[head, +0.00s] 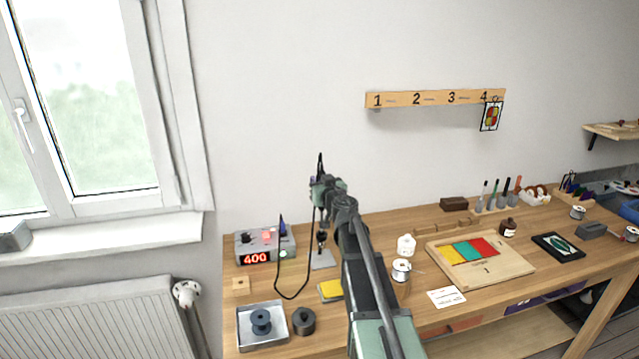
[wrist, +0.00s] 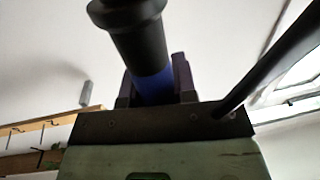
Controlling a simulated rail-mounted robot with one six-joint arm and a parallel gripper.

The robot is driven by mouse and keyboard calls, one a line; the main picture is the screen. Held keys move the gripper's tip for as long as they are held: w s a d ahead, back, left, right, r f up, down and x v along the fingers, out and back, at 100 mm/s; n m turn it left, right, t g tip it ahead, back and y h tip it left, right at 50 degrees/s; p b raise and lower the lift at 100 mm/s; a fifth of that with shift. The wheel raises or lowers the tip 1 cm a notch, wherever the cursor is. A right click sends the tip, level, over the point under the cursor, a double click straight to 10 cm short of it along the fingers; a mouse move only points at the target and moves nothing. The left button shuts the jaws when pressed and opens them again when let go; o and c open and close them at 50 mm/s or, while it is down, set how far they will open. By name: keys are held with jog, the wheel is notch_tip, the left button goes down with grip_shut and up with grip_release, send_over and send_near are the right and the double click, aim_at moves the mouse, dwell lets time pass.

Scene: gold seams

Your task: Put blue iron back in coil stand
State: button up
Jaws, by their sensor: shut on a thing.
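The blue iron (wrist: 153,86) shows in the wrist view as a black handle with a blue band between my gripper's jaws. My gripper (wrist: 154,92) is shut on that band. In the head view my gripper (head: 322,184) is raised above the back left of the bench, with the dark iron (head: 320,163) upright in it. The coil stand (head: 323,260), with a grey base and a dark coil, is on the bench below my gripper. My arm hides part of this area, and I cannot make out the iron's tip.
A soldering station (head: 265,246) reading 400 stands left of the stand; a black cord (head: 277,285) loops beside it. A yellow sponge (head: 331,290), metal tray (head: 262,325) and dark round pot (head: 304,321) are in front. A wooden frame (head: 515,265) with coloured panes is right.

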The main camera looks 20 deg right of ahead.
aim_at(322, 215)
jog(key=shift+f+b, duration=0.3)
jog(key=shift+f, duration=0.05)
dwell(0.6)
jog(key=shift+f+b, duration=5)
jog(key=o, duration=1.5)
jog(key=shift+r, duration=0.1)
notch_tip(322, 215, up, 7)
jog(key=p, duration=0.7)
